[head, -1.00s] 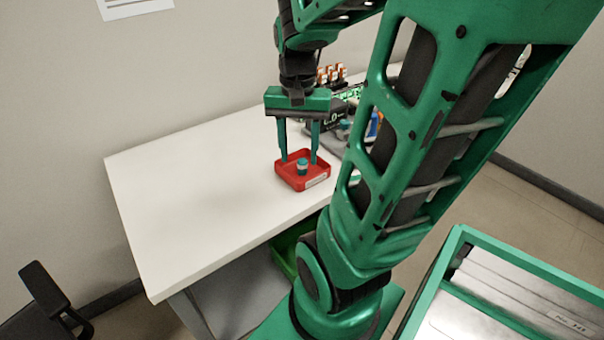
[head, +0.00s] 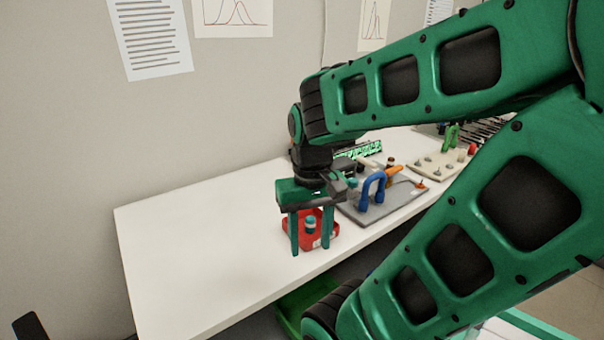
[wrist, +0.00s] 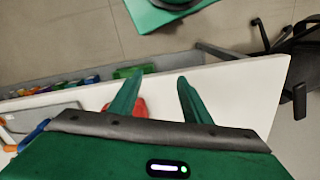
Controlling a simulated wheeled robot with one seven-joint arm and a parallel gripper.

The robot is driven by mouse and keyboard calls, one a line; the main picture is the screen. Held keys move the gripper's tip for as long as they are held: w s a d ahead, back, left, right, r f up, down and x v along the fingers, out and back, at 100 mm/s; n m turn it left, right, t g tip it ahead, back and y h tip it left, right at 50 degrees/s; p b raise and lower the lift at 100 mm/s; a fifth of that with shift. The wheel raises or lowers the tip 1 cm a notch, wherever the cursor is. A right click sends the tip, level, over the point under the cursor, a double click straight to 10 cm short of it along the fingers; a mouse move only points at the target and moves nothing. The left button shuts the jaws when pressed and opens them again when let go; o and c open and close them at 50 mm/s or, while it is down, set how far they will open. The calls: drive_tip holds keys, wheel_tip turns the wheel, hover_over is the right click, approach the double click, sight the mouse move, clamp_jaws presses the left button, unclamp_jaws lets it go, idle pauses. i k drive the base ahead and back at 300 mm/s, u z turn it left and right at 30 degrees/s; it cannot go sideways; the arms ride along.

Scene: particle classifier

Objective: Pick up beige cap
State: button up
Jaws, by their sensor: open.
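A small round piece with teal and pale bands (head: 310,224) stands in a red tray (head: 330,236) on the white table. I cannot tell whether its pale part is the beige cap; no other beige cap is clear. My gripper (head: 310,249) is open, fingers pointing down, and appears in front of the tray in the head view, with the piece showing between the fingers. In the wrist view my open gripper (wrist: 159,75) has nothing between its fingertips. Part of the red tray (wrist: 140,108) shows beside the left finger there; the small piece is hidden.
A grey board with a blue clamp-like part (head: 372,190) lies right of the tray. A pale board with pegs (head: 445,162) stands farther right. A green bin (head: 295,308) sits below the table edge. The white table's left side (head: 190,250) is clear.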

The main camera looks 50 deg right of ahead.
sight(462, 152)
drive_tip(key=z, duration=1.95)
drive_tip(key=k, duration=1.3)
drive_tip(key=z, duration=0.5)
drive_tip(key=i, duration=0.75)
drive_tip(key=z, duration=0.8)
drive_tip(key=i, duration=1.15)
drive_tip(key=z, duration=0.1)
